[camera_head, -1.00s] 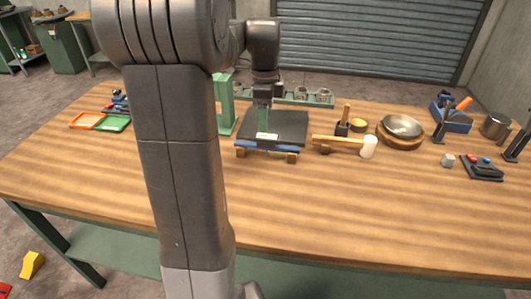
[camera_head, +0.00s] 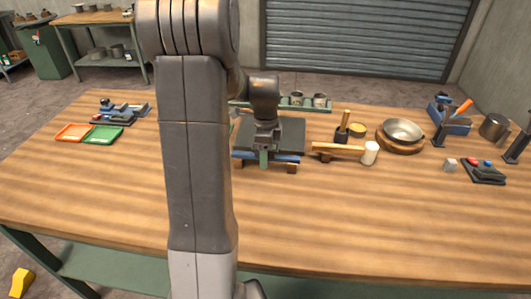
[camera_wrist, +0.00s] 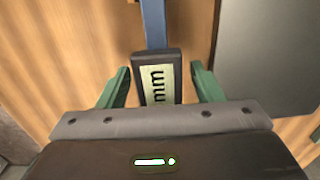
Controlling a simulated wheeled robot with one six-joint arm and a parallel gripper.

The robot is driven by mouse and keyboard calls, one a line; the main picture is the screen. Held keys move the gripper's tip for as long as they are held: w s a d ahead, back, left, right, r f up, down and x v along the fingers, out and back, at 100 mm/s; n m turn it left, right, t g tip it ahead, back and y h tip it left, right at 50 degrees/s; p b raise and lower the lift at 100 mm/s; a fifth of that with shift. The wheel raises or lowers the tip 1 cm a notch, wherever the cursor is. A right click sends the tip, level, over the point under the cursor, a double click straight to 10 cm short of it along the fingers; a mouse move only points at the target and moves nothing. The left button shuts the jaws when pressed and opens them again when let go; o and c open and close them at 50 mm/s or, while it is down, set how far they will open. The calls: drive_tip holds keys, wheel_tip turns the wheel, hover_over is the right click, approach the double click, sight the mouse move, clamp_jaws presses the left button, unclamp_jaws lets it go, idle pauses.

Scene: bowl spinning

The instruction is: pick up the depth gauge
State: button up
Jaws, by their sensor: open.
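The depth gauge has a dark head with a pale display reading "mm" (camera_wrist: 158,88) and a blue bar (camera_wrist: 153,24) in the wrist view. In the head view, its blue bar (camera_head: 284,158) lies across wooden blocks (camera_head: 292,169), in front of a dark plate. My gripper (camera_wrist: 161,70) is open, with one green finger on each side of the gauge's head and a visible gap on both sides. In the head view, my gripper (camera_head: 264,158) points down over the gauge and hides its head.
A dark plate (camera_head: 288,132) lies just behind the gauge. A mallet (camera_head: 340,149) and a metal bowl on a wooden base (camera_head: 402,132) stand to the right. Orange (camera_head: 72,132) and green (camera_head: 103,135) trays lie to the left. The front of the table is clear.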

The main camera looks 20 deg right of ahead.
drive_tip(key=c, duration=1.2)
drive_tip(key=shift+r, duration=0.1)
